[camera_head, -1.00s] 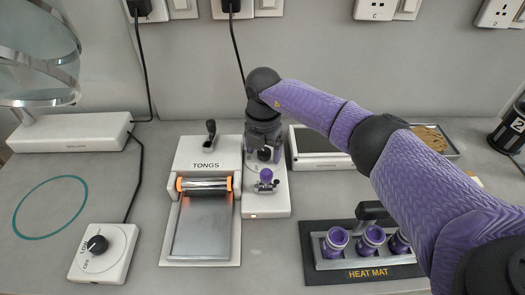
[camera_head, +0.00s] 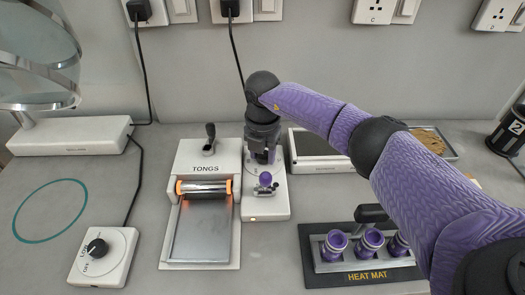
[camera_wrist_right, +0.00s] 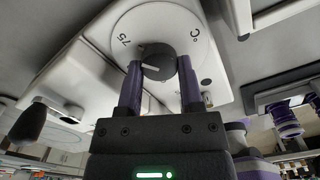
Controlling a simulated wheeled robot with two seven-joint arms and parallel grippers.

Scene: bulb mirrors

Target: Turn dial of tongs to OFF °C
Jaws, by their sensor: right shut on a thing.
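The tongs unit (camera_head: 207,158) is a white box labelled TONGS, with a metal roller between glowing orange ends and a bare metal plate in front. Beside it on the right is a narrow white panel (camera_head: 265,204) with a lit orange lamp near its front. In the right wrist view its round dial plate (camera_wrist_right: 182,22) shows "75" and "°C"; an OFF mark cannot be made out. My right gripper (camera_head: 263,157) is over the panel. Its purple fingers are shut on the dark dial knob (camera_wrist_right: 158,62), whose white pointer line points left. My left gripper is out of view.
A separate white LOW/OFF dial box (camera_head: 104,257) stands front left, by a teal ring marking (camera_head: 50,210). The heat mat (camera_head: 365,275) with purple vials is front right. A shallow tray (camera_head: 315,150) lies behind my right arm.

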